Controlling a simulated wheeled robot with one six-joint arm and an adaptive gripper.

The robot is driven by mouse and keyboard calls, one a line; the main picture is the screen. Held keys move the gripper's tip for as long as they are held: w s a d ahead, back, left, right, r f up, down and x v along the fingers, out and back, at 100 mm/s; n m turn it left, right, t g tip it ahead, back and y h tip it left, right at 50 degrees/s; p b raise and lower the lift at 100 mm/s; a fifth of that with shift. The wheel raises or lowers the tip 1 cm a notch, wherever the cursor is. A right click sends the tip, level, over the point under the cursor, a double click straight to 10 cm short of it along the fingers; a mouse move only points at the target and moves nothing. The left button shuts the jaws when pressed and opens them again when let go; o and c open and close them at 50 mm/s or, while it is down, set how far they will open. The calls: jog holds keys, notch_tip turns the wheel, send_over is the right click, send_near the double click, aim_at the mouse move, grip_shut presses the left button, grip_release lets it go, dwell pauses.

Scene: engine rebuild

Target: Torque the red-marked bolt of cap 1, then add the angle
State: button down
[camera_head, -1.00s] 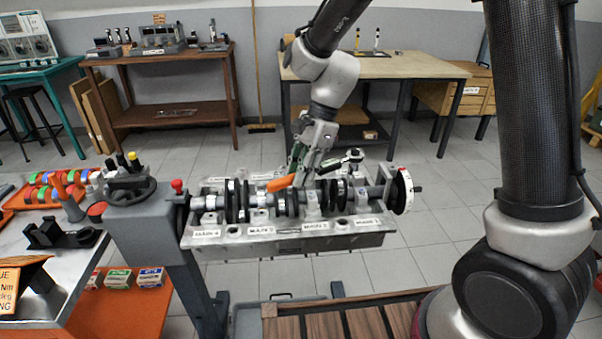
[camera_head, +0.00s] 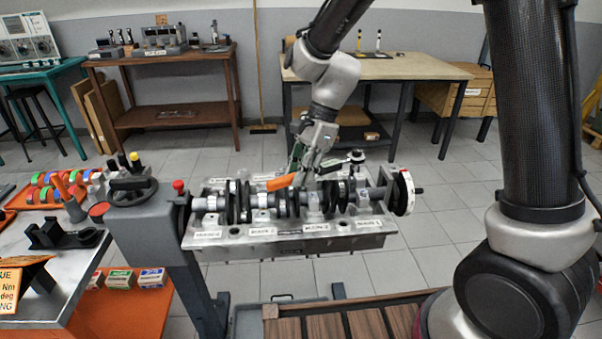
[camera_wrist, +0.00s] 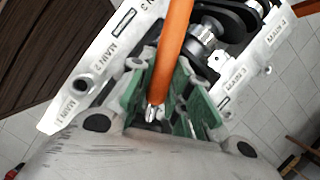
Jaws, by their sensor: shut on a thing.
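My gripper (camera_head: 303,172) is shut on an orange-handled wrench (camera_head: 281,183) above the middle of the engine block (camera_head: 290,243). The handle sticks out to the left of my fingers. A dark round ratchet-like head (camera_head: 356,157) shows to their right, towards the flywheel end. In the wrist view, the orange handle (camera_wrist: 175,45) passes between the green-padded fingers (camera_wrist: 160,105). The MAIN 1 label (camera_head: 370,224) is at the block's right end. I cannot make out the red-marked bolt or whether the wrench touches one.
The crankshaft (camera_head: 263,201) lies along the block, with a pale disc (camera_head: 404,192) at its right end. A grey stand with a handwheel (camera_head: 133,190) is at the left. A bench with an orange tray (camera_head: 22,199) is further left. Open floor lies behind the block.

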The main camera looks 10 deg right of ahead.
jog(key=shift+w+a+m+t, duration=0.15)
jog(key=shift+w+a+m, duration=0.1)
jog(key=shift+w+m, duration=0.3)
jog(key=shift+w+a+m+t, duration=0.2)
jog(key=shift+w+m, duration=0.15)
jog(key=shift+w, duration=0.4)
dwell(2.4)
jog(key=shift+w, duration=0.15)
jog(key=shift+w+a+m, duration=0.2)
jog(key=shift+w+m, duration=0.4)
jog(key=shift+w, duration=0.05)
jog(key=shift+w+t, duration=0.15)
jog(key=shift+t, duration=0.1)
jog(key=shift+w+a+m, duration=0.1)
jog(key=shift+w+m, duration=0.5)
jog(key=shift+w, duration=0.15)
jog(key=shift+w, duration=0.2)
jog(key=shift+w+m+t, duration=0.4)
jog(key=shift+w+m, duration=0.2)
jog(key=shift+w, duration=0.1)
